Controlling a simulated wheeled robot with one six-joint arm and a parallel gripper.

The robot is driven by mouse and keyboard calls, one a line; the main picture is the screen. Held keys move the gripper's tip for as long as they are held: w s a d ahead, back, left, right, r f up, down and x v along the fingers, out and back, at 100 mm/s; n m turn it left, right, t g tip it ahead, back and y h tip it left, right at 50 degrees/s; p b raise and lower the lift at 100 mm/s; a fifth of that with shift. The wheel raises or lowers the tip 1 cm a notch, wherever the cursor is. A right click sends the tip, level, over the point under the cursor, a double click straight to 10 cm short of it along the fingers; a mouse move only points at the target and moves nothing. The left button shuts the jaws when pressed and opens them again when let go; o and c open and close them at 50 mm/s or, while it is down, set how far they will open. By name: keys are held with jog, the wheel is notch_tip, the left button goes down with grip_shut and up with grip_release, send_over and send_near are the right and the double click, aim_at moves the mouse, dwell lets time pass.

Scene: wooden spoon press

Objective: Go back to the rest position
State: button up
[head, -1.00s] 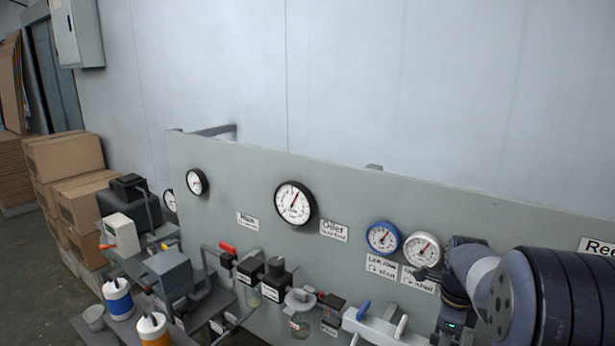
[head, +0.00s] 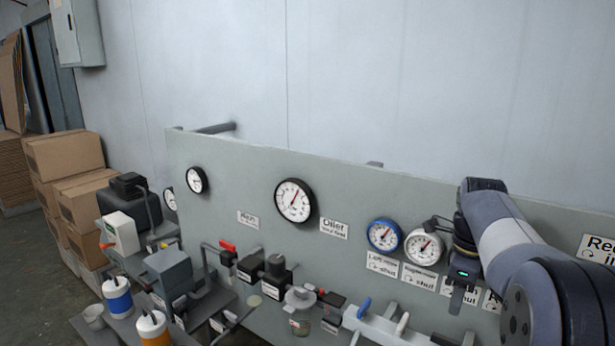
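My arm comes in from the lower right of the head view, bent in front of the right part of the grey panel (head: 235,168). My gripper (head: 457,298) points down at the arm's end, just right of the white-rimmed gauge (head: 424,247). A small green light shows on the wrist above it. The fingers are small and seen from one side, so I cannot tell whether they are apart. I see nothing held. The gripper partly covers the labels behind it.
A blue-rimmed gauge (head: 383,235) and a larger black-rimmed gauge (head: 294,200) are on the panel. Valves with a red handle (head: 228,247) and a blue handle (head: 364,308) stick out below. Bottles (head: 118,297) stand at lower left. Cardboard boxes (head: 65,155) are stacked behind. The space above the panel is clear.

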aim_at(446, 338)
notch_tip(446, 338, down, 10)
jog(key=shift+f+p, duration=0.25)
jog(key=shift+p, duration=0.25)
jog(key=shift+f+n, duration=0.25)
jog(key=shift+n, duration=0.05)
jog(key=n+b, duration=0.1)
jog(key=n, duration=0.3)
jog(key=shift+n, duration=0.4)
jog(key=n, duration=0.4)
jog(key=shift+r+b, duration=0.1)
jog(key=shift+b, duration=0.3)
jog(key=shift+a, duration=0.1)
